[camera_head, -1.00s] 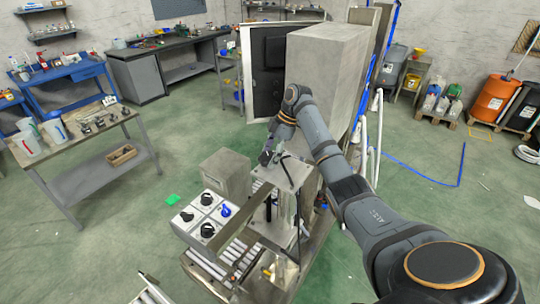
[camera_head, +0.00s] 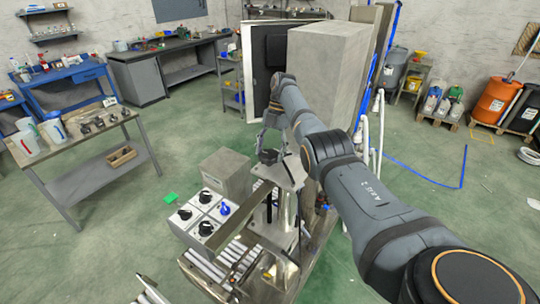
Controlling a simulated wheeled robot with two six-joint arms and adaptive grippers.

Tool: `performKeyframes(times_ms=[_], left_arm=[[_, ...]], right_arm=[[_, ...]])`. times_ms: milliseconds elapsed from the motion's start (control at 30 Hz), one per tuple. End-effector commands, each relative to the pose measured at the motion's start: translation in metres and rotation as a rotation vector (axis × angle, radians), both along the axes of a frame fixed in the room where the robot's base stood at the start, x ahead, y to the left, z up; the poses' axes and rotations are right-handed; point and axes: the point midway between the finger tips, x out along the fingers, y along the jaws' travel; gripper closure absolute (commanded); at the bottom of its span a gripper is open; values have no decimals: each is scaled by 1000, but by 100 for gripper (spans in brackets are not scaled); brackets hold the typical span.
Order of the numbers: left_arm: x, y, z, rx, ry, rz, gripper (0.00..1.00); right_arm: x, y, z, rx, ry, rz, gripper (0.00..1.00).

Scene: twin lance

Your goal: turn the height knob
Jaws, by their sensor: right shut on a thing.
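The height knob appears to be the small dark knob (camera_head: 268,157) on top of the metal plate (camera_head: 287,177) of the machine's upright post. My right gripper (camera_head: 268,150) reaches down to it from above, with its arm coming in from the lower right. Its fingers are shut on the dark knob, which they partly hide. My left gripper is not in view.
A control box (camera_head: 202,212) with three black knobs and one blue knob sits on the machine left of the post. A grey block (camera_head: 225,174) stands behind it. A tall grey cabinet (camera_head: 328,80) rises close behind my right arm. Rollers (camera_head: 240,252) lie below.

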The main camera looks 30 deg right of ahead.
Motion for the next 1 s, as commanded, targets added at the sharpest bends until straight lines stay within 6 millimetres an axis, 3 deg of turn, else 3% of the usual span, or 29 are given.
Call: performKeyframes(times_ms=[233, 800, 833, 1000], left_arm=[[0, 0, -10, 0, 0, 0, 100], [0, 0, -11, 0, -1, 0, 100], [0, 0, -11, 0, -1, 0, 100], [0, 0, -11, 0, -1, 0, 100]], right_arm=[[2, -1, 2, -2, -10, 54, 65], [2, -1, 3, -2, -11, 72, 66], [2, -1, 3, -3, -10, 71, 33], [2, 0, 2, -2, -8, 72, 11]])
